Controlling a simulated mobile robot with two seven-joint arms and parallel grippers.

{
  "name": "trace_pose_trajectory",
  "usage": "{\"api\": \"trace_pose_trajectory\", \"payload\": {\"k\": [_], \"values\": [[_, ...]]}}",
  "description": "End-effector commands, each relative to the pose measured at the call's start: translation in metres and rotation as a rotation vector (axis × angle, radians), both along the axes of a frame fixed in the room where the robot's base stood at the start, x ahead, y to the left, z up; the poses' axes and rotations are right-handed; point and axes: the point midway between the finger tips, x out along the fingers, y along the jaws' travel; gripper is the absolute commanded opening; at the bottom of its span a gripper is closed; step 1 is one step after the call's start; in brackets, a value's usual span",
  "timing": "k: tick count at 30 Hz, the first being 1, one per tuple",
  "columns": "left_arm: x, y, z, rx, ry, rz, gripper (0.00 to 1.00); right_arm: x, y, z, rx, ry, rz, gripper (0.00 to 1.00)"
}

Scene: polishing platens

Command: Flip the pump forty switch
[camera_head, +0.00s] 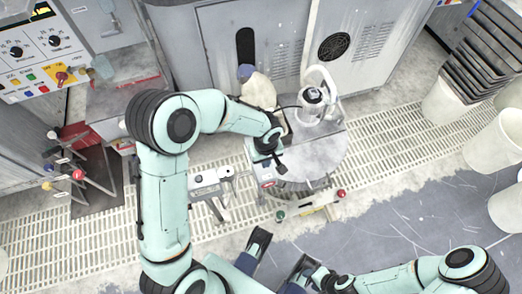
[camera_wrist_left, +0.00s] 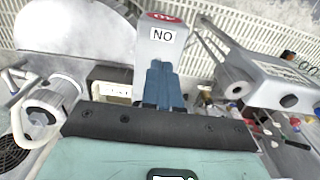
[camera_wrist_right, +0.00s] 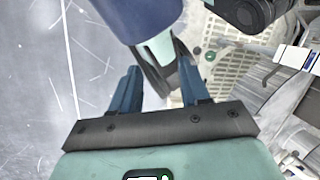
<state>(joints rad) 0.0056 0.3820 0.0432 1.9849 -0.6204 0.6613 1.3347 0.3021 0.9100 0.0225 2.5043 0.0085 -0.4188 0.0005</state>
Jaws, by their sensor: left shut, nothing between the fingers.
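A small grey switch box with a red oval plate showing "40" upside down and a white "NO" label (camera_wrist_left: 162,36) stands at the top middle of the left wrist view. In the head view the box (camera_head: 266,179) sits beside the round grey platen. My left gripper (camera_wrist_left: 160,68) is shut and empty, its blue fingertips over the lower face of the box just below the label. Whether they touch it I cannot tell. No switch lever is visible; the fingers hide that part. My right gripper (camera_wrist_right: 158,72) is open and empty, low in the head view (camera_head: 280,248).
Another grey box (camera_wrist_left: 272,82) with a black knob stands right of the fingers. The round platen (camera_head: 325,150) and a bar with green and red buttons (camera_head: 312,205) are close by. White bins (camera_head: 447,102) stand at the right. Open floor (camera_head: 420,225) lies at lower right.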

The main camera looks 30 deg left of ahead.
Motion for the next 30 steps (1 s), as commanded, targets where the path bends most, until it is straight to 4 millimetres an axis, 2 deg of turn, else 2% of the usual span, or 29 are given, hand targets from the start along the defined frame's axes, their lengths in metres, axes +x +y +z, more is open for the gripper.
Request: {"api": "trace_pose_trajectory", "payload": {"k": [1, 30], "values": [[0.000, 0.000, -0.004, 0.000, 0.001, 0.000, 0.00, -0.002, -0.001, -0.011, -0.007, 0.009, -0.006, 0.43], [0.000, 0.000, -0.021, 0.000, 0.001, 0.000, 0.00, -0.001, -0.002, -0.024, -0.007, 0.009, -0.008, 0.43]]}}
